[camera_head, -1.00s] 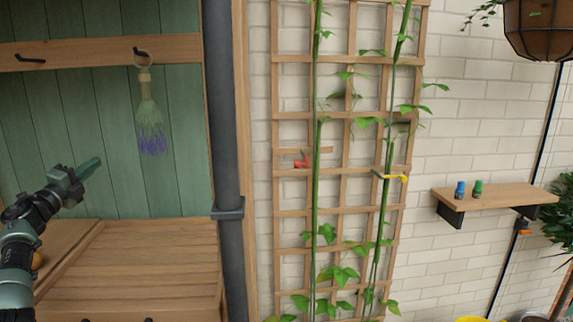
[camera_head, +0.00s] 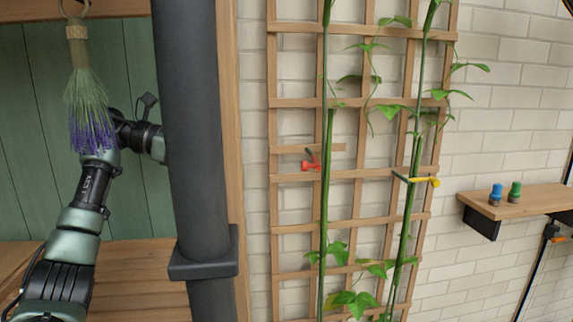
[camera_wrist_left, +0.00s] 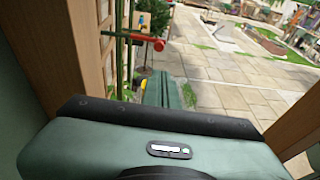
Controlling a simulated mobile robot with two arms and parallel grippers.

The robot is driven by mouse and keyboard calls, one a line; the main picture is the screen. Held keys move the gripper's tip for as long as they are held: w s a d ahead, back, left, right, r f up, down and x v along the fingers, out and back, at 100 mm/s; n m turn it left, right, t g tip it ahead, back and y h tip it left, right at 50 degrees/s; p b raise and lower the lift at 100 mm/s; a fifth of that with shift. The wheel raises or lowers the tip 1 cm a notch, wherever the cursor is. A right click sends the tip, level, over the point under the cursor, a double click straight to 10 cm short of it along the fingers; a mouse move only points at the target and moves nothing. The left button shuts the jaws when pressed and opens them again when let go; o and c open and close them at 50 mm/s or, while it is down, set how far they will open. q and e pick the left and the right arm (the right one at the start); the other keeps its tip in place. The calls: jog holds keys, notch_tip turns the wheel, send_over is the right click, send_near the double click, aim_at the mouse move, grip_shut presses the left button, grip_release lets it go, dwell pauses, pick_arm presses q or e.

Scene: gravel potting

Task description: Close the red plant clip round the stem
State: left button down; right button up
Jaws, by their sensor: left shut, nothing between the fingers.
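The red plant clip (camera_head: 311,165) is at the left stem (camera_head: 326,205) on the trellis, beside a short wooden slat; its red parts stick out left of the stem. In the left wrist view the red clip (camera_wrist_left: 147,41) shows as a red bar with a round end, above and beyond my fingers. My left gripper (camera_wrist_left: 164,90) is shut and empty, apart from the clip. In the head view my left arm reaches up behind the lavender, and its fingers are hidden behind the grey pipe. My right gripper is in neither view.
The thick grey pipe (camera_head: 190,120) and a wooden post stand between my left arm and the trellis (camera_head: 290,103). A lavender bunch (camera_head: 88,110) hangs in front of the arm. A yellow clip (camera_head: 425,182) is on the right stem. A shelf (camera_head: 525,203) holds blue and green items.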

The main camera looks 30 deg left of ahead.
pick_arm(q)
jog(key=r+p+x, duration=0.1)
jog(key=p+x, duration=0.2)
jog(key=x, duration=1)
jog(key=shift+w+d, duration=0.35)
jog(key=shift+d, duration=0.15)
